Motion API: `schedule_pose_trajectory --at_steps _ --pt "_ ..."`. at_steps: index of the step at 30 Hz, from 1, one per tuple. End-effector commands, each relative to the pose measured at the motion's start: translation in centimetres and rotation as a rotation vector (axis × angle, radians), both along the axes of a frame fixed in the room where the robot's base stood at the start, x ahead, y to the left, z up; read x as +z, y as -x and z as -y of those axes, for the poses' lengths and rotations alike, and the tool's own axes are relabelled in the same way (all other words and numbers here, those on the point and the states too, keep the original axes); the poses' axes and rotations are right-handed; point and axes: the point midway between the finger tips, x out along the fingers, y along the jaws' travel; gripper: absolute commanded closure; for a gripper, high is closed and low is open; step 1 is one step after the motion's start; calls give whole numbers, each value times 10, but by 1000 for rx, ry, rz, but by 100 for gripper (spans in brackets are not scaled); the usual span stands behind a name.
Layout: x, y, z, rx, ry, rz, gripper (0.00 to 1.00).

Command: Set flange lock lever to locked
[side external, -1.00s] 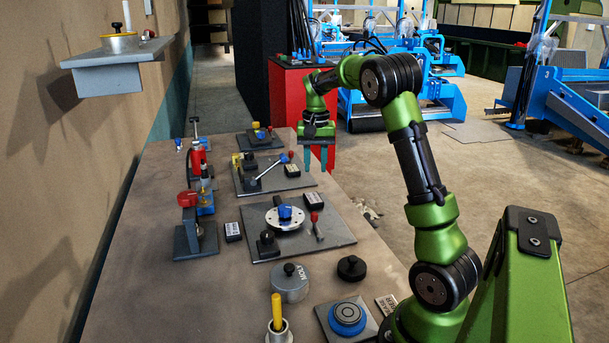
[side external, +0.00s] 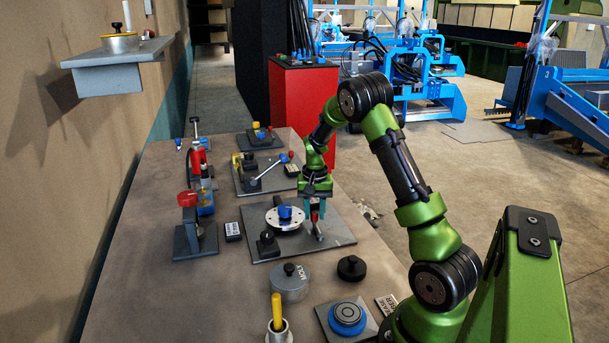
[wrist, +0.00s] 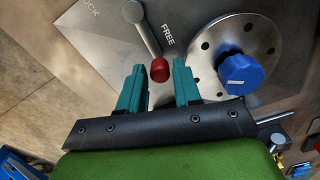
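The flange lock lever is a short grey arm (wrist: 148,35) with a red ball knob (wrist: 159,70), on a grey plate (wrist: 110,45). The lever lies along the FREE lettering (wrist: 167,34); the LOCK lettering (wrist: 88,10) is off to the upper left. In the side view the red knob (side external: 315,216) is at the plate's right part. My gripper (wrist: 158,66) is open, its teal fingers on either side of the knob, with gaps showing in the wrist view. In the side view my gripper (side external: 315,209) is low over the lever.
A silver bolted flange disc (wrist: 206,50) with a blue knob (wrist: 240,74) is right beside the lever. A black block (side external: 268,243) stands on the same plate. A black knob (side external: 351,268) and a grey lidded pot (side external: 289,284) are nearer the camera.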

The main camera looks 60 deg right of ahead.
Motion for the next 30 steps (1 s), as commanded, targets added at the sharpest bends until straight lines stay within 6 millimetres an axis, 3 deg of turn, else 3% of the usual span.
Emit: schedule_pose_trajectory --at_steps 5,12,30 --pt "0 0 0 0 0 0 67" --pt "0 0 0 0 -1 0 100" --pt "1 4 4 -89 -1 0 100"
